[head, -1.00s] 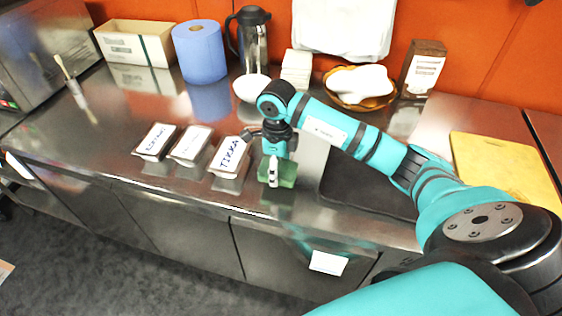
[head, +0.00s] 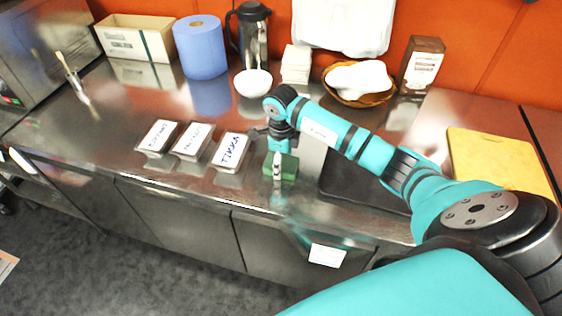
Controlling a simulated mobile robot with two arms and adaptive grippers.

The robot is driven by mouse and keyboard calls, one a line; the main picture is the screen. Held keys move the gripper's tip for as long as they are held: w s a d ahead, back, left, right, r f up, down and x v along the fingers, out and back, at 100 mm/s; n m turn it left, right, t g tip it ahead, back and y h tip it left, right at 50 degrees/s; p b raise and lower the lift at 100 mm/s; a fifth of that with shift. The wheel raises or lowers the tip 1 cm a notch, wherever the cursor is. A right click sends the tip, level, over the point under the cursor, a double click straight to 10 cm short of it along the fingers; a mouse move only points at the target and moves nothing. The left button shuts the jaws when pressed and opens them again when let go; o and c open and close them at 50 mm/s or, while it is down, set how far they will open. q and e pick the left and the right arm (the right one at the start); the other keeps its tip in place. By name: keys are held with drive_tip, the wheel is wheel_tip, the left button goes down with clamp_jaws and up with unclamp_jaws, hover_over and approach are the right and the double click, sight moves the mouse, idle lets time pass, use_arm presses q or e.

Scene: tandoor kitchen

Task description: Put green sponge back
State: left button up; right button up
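The green sponge (head: 291,170) is on the steel counter near its front edge, just right of the white container labelled TIKKA (head: 231,151). My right gripper (head: 278,172) points down at the sponge, with a finger in front of its near side. The finger covers part of the sponge. I cannot tell whether the fingers are closed on it, or whether the sponge is lifted at all. My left gripper is not in view.
A dark board (head: 350,186) lies right of the sponge, and a yellow board (head: 495,160) farther right. Two more labelled containers (head: 158,137) stand left. Behind are a white bowl (head: 253,84), a blue roll (head: 201,48), a flask (head: 252,35) and a basket (head: 358,97).

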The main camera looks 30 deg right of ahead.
drive_tip(key=o, duration=0.4)
drive_tip(key=shift+o, duration=0.2)
drive_tip(key=shift+r, duration=0.45)
wheel_tip(320, 180, up, 12)
drive_tip(key=b, duration=0.3)
drive_tip(key=shift+f, duration=0.25)
